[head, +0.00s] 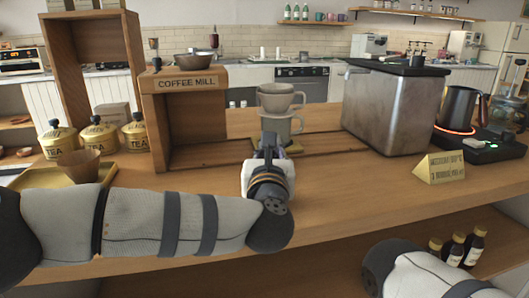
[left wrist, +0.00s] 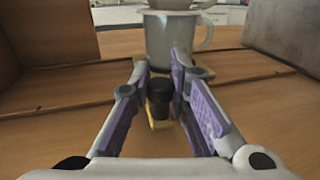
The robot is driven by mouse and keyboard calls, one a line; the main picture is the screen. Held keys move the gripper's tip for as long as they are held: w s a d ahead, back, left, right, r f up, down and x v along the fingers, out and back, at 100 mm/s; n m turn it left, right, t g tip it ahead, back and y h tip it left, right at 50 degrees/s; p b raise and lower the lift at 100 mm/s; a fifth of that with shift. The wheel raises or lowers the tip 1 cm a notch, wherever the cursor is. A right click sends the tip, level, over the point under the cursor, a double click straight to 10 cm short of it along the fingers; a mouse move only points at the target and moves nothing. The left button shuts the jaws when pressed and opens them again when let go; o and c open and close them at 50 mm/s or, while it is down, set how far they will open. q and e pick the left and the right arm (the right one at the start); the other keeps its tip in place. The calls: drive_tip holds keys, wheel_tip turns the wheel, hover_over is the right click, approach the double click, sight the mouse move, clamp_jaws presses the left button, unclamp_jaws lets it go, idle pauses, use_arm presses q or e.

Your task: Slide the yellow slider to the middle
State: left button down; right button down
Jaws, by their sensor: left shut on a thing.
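The yellow slider (left wrist: 158,122) with its black knob (left wrist: 160,96) shows in the left wrist view, between the purple pads of my left gripper (left wrist: 171,78). The fingers are closed in around the knob from both sides. In the head view my left gripper (head: 270,145) reaches over the wooden counter at the dark rail, and the slider is mostly hidden behind it. A grey mug (head: 284,128) with a dripper (head: 280,97) on top stands just behind the slider. My right gripper is out of view.
A wooden coffee mill stand (head: 185,85) is left of the gripper, a metal box (head: 392,110) right. A gold sign (head: 440,167) and a kettle (head: 456,107) on a dark base stand further right. Tea tins (head: 97,138) and a yellow tray (head: 38,177) are left.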

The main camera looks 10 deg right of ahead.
use_arm(q)
drive_tip(key=shift+f, duration=0.1)
drive_tip(key=c, duration=1.5)
unclamp_jaws()
drive_tip(key=v, duration=1.2)
